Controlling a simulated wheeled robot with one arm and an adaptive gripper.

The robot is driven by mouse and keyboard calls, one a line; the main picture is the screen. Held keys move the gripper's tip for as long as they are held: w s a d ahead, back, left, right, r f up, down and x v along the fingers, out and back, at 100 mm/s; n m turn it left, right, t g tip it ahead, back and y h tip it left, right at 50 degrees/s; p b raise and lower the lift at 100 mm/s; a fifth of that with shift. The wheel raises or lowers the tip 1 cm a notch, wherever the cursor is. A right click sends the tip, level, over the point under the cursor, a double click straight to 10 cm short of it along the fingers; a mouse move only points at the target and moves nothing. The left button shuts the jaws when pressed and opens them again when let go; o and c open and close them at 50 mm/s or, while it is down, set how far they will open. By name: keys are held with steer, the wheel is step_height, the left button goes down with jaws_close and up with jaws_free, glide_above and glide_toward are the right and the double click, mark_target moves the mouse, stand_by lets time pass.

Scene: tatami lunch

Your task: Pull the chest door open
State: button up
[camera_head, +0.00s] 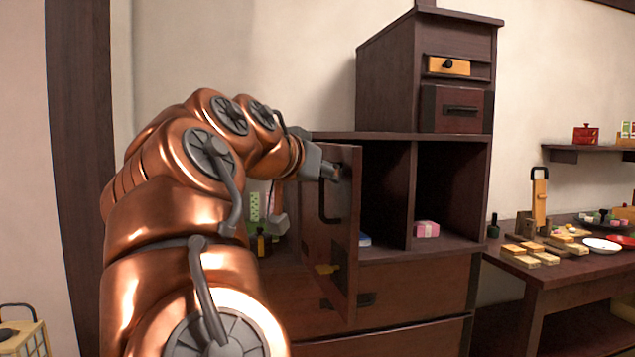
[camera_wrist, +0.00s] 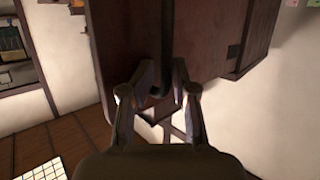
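The dark wood chest (camera_head: 397,282) stands against the wall. Its door (camera_head: 345,245) stands swung out from the front, with the open compartments showing to its right. The door has a black bar handle (camera_head: 323,201), which also shows in the wrist view (camera_wrist: 166,45). My gripper (camera_head: 330,172) is at the upper part of the handle, close to the door face. In the wrist view my gripper's fingers (camera_wrist: 161,78) are on either side of the handle, with gaps visible between them and the bar. My arm hides part of the chest's left side.
A pink box (camera_head: 426,229) sits in the right compartment. A small cabinet (camera_head: 400,75) stands on top of the chest. A table (camera_head: 560,280) with food and dishes is at the right. Small bottles (camera_head: 262,243) show left of the door. A lantern (camera_head: 22,335) stands at lower left.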

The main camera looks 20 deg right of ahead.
steer(key=w+a+r+n+t, duration=0.15)
steer(key=a+r+t, duration=0.35)
steer(key=r, duration=0.6)
steer(key=s+d+f+g, duration=0.1)
steer(key=f, duration=0.1)
steer(key=s+d+f+m+g, duration=0.1)
steer(key=s+d+f, duration=0.1)
steer(key=f, duration=0.1)
steer(key=s+d+f+g, duration=0.1)
steer(key=s+f+g, duration=0.1)
steer(key=shift+d+f+m, duration=0.2)
steer(key=shift+f+m, duration=0.05)
steer(key=shift+f, duration=0.1)
steer(key=s+r, duration=0.1)
steer(key=s, duration=0.4)
steer(key=w+a+f+p, duration=0.2)
steer(key=a, duration=0.6)
steer(key=shift+f+g, duration=0.2)
steer(key=shift+g, duration=0.1)
steer(key=shift+a+p, duration=0.1)
steer(key=shift+p, duration=0.25)
